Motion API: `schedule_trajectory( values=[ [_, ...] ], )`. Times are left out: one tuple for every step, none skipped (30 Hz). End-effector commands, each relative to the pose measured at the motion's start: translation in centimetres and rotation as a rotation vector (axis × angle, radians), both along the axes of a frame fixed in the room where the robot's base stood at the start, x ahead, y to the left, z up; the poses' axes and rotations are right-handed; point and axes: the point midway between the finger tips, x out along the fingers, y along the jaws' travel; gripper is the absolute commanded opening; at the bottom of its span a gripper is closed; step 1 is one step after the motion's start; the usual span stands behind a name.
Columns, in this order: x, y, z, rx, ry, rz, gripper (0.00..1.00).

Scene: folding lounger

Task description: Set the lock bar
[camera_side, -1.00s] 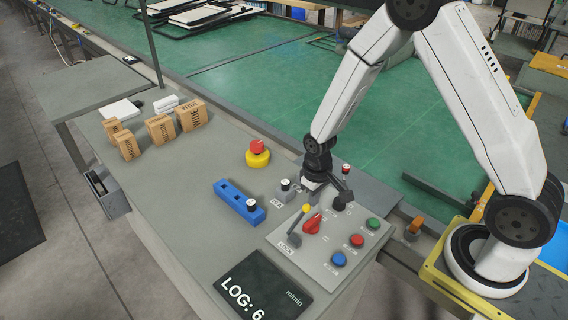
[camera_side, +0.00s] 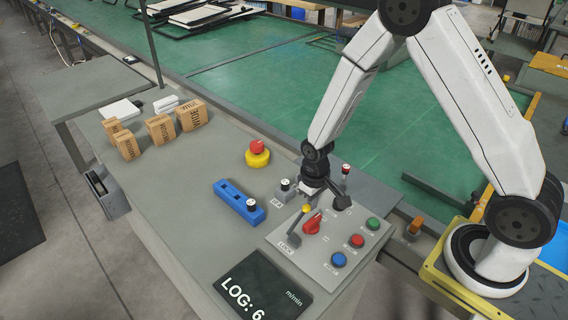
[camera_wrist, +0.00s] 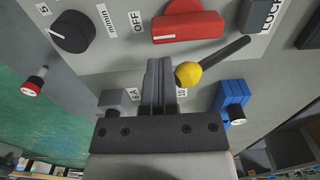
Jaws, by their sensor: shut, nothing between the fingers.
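The lock bar is a dark lever with a yellow ball knob (camera_side: 306,208), standing on the sloped grey panel by the printed word LOCK. In the wrist view its yellow knob (camera_wrist: 188,74) is just right of my fingertips, and its dark rod (camera_wrist: 225,57) runs up right towards the LOCK label. My gripper (camera_side: 308,197) is low over the panel, right beside the knob. In the wrist view my gripper (camera_wrist: 159,65) has its fingers together with nothing between them. The knob looks very close to the fingers; I cannot tell whether they touch.
A red selector switch (camera_side: 313,224) sits close right of the bar. Green (camera_side: 373,223), red (camera_side: 357,241) and blue (camera_side: 338,259) buttons follow. A blue slider block (camera_side: 238,201) and a yellow-based red emergency button (camera_side: 257,154) stand left. A black dial (camera_wrist: 73,32) shows in the wrist view.

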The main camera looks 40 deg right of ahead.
Motion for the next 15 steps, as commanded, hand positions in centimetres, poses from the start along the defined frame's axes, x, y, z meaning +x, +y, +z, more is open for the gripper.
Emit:
schedule_trajectory(
  values=[
    [0.00,0.09,0.01,0.000,0.000,0.000,0.00],
    [-0.01,0.11,0.01,0.000,0.000,0.000,0.00],
    [-0.01,0.12,0.01,0.000,0.000,0.000,0.00],
    [-0.01,0.13,0.01,0.000,0.000,0.000,0.00],
    [-0.01,0.13,0.01,0.000,0.000,0.000,0.00],
    [-0.01,0.14,0.01,0.000,0.000,0.000,0.00],
    [-0.01,0.15,0.02,0.000,0.000,0.001,0.00],
    [-0.01,0.16,0.03,0.000,0.000,0.001,0.00],
    [0.00,0.19,0.06,0.000,0.000,0.001,0.00],
    [0.00,0.22,0.09,0.000,0.000,0.001,0.00],
    [0.00,0.26,0.13,0.000,0.000,0.001,0.00],
    [0.00,0.33,0.19,0.000,0.000,0.001,0.00],
    [0.00,0.38,0.24,0.000,0.000,0.001,0.00],
    [0.00,0.44,0.30,0.000,0.000,0.002,0.00],
    [0.01,0.52,0.39,0.000,0.000,0.002,0.00]
  ],
)
